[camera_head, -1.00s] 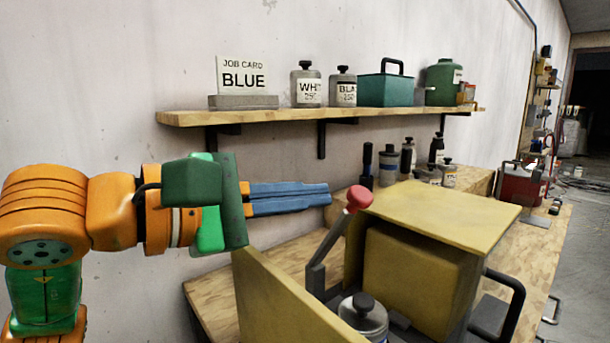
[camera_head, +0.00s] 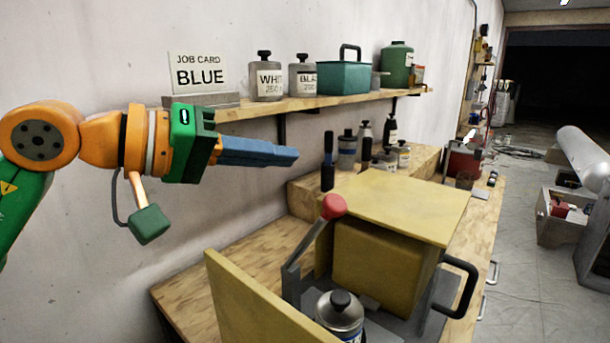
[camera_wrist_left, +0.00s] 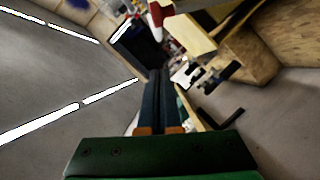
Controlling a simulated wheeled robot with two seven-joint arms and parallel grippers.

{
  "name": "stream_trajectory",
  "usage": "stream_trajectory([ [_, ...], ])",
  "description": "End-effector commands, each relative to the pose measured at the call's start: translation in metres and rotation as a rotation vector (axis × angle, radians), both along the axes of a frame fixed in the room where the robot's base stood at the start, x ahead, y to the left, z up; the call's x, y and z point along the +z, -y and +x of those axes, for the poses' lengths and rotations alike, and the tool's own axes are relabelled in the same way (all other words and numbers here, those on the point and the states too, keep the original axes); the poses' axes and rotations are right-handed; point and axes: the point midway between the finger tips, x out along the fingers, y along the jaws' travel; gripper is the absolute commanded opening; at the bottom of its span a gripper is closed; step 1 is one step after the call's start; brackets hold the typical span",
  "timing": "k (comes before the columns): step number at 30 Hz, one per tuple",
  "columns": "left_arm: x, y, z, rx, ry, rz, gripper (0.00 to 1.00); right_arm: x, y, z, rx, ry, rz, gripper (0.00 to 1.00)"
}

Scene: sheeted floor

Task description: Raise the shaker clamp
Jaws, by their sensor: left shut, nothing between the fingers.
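The shaker (camera_head: 392,260) is a yellow box with a flat yellow top and an upright yellow panel on its near left. Its clamp is a dark lever (camera_head: 300,262) that slants up to a red knob (camera_head: 334,206). A grey can with a dark cap (camera_head: 340,318) stands at the lever's foot, between panel and box. My left gripper (camera_head: 297,154) has its blue fingers shut and empty, above and left of the knob in the head view and not touching it. Its fingers also show in the left wrist view (camera_wrist_left: 160,88). My right gripper is out of view.
A wall shelf (camera_head: 290,107) behind holds a BLUE job card (camera_head: 198,75), paint cans and a teal box (camera_head: 344,77). Several bottles (camera_head: 362,150) stand on a raised step behind the shaker. A black handle (camera_head: 465,285) sticks out at its right. The bench's left part is bare.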

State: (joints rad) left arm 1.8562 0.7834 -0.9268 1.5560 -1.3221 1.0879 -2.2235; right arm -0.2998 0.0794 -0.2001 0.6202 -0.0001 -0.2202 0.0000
Motion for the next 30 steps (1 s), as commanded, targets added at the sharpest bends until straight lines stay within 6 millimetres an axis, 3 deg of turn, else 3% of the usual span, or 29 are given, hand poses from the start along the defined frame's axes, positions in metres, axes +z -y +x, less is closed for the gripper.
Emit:
stream_trajectory([
  [4,-0.009,0.024,0.014,-0.002,0.0,0.003,0.0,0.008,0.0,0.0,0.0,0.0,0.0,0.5],
  [9,-0.027,0.036,-0.002,-0.002,0.002,0.002,0.0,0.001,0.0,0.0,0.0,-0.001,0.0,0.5],
  [30,-0.036,0.046,-0.012,-0.002,0.021,0.033,0.0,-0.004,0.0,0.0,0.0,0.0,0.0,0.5],
])
